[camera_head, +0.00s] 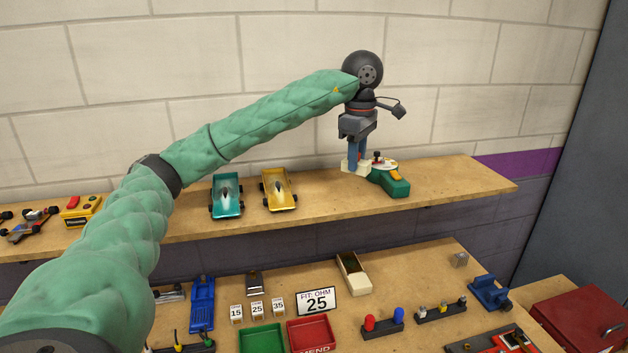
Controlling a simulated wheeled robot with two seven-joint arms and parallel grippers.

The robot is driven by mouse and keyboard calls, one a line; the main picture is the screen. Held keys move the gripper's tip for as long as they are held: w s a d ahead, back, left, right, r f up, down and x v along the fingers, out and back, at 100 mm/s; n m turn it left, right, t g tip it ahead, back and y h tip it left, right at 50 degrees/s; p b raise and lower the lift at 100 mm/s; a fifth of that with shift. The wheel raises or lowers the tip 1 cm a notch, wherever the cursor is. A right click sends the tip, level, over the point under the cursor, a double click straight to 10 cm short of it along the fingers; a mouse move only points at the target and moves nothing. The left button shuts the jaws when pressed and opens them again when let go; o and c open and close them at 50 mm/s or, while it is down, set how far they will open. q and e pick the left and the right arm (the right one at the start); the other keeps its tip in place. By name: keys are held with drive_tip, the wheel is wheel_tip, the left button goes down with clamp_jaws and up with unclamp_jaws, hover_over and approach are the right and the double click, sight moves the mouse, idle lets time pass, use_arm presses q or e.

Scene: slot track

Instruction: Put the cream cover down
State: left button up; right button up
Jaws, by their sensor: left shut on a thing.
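My left gripper (356,165) reaches over the upper shelf from the left, with its blue fingers pointing down. It is shut on a small cream piece, the cream cover (347,167), which is partly hidden by the fingers. The cover is low over the shelf, just left of a green hand controller (392,185). I cannot tell whether it touches the shelf or the controller. My right gripper is not in view.
A teal car (227,197) and a gold car (278,190) stand on the upper shelf (455,187), left of the gripper. The shelf right of the controller is clear. The lower bench holds an open cream box (353,273), green and red trays (311,334) and a number card (317,301).

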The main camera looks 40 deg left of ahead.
use_arm(q)
drive_tip(key=a+f+p, duration=0.1)
drive_tip(key=a, duration=0.1)
drive_tip(key=a+f+p, duration=0.1)
drive_tip(key=a+f, duration=0.1)
drive_tip(key=a, duration=0.1)
drive_tip(key=a+f, duration=0.1)
drive_tip(key=a, duration=0.2)
drive_tip(key=shift+w+a+f+p, duration=0.1)
drive_tip(key=shift+w+f+p, duration=0.05)
drive_tip(key=shift+f+p, duration=0.25)
drive_tip(key=shift+f, duration=0.35)
wheel_tip(320, 180, down, 3)
drive_tip(key=shift+r+p, duration=0.15)
drive_tip(key=shift+p, duration=0.85)
drive_tip(key=shift+f, duration=0.35)
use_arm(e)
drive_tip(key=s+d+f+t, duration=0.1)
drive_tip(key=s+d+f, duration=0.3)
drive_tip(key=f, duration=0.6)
use_arm(q)
drive_tip(key=shift+f, duration=0.1)
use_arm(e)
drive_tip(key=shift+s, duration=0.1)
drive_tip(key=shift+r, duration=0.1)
use_arm(q)
drive_tip(key=o, duration=1)
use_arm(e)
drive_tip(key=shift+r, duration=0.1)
